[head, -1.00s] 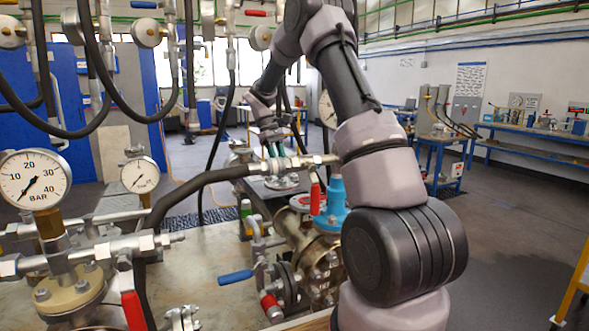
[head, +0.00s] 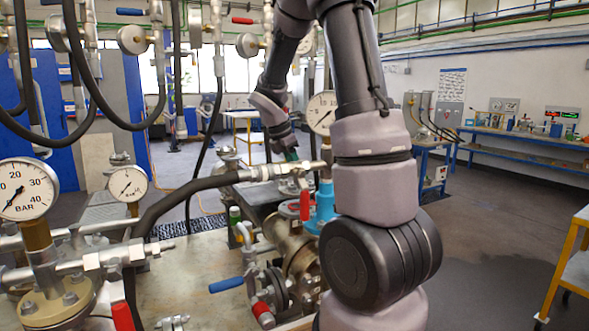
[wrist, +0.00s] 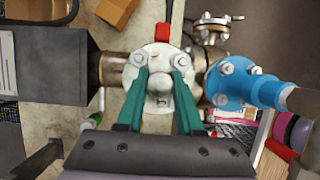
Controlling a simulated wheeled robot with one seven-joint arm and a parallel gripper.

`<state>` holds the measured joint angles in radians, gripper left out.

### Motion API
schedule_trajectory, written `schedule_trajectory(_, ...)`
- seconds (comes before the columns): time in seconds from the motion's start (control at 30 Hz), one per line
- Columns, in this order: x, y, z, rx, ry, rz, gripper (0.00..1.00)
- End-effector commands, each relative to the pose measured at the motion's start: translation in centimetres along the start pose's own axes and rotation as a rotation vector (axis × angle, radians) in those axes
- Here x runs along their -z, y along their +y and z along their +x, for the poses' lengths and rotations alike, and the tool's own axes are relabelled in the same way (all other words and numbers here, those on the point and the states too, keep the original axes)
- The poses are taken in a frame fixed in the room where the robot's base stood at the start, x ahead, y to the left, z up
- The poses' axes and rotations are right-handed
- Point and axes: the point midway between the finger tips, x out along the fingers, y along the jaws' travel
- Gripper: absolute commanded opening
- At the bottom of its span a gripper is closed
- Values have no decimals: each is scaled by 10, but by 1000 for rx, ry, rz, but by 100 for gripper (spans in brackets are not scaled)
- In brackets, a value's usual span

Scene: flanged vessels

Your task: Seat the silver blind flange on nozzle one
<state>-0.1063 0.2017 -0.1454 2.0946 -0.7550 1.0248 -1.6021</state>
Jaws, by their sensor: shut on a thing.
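The silver blind flange (wrist: 160,58) is a round pale disc with bolts and a central boss, in the middle of the wrist view. My gripper (wrist: 159,78) has green fingers closed on either side of the boss. The flange overlaps a brass-coloured pipe body (wrist: 112,68) beneath it, and I cannot tell whether they touch. In the head view my gripper (head: 290,155) is behind the red-handled valve, with the flange largely hidden. No label shows which opening is nozzle one.
A blue fitting (wrist: 232,82) stands close right of the flange. A red valve handle (wrist: 170,31) is just above it. A dark box (wrist: 45,65) is at left. Hoses and pressure gauges (head: 28,189) crowd the head view's left. Open floor lies at right.

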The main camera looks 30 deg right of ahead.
Motion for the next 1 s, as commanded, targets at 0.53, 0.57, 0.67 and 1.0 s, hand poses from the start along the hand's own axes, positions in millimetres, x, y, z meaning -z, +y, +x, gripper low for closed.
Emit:
schedule_trajectory(0.53, 13, 1, 33, 0, 0, 3, 0)
schedule_trajectory(0.57, 14, 1, 33, 0, 0, 3, 0)
schedule_trajectory(0.67, 14, 1, 35, -1, 0, 3, 0)
schedule_trajectory(1.0, 15, 1, 35, -1, 0, 4, 0)
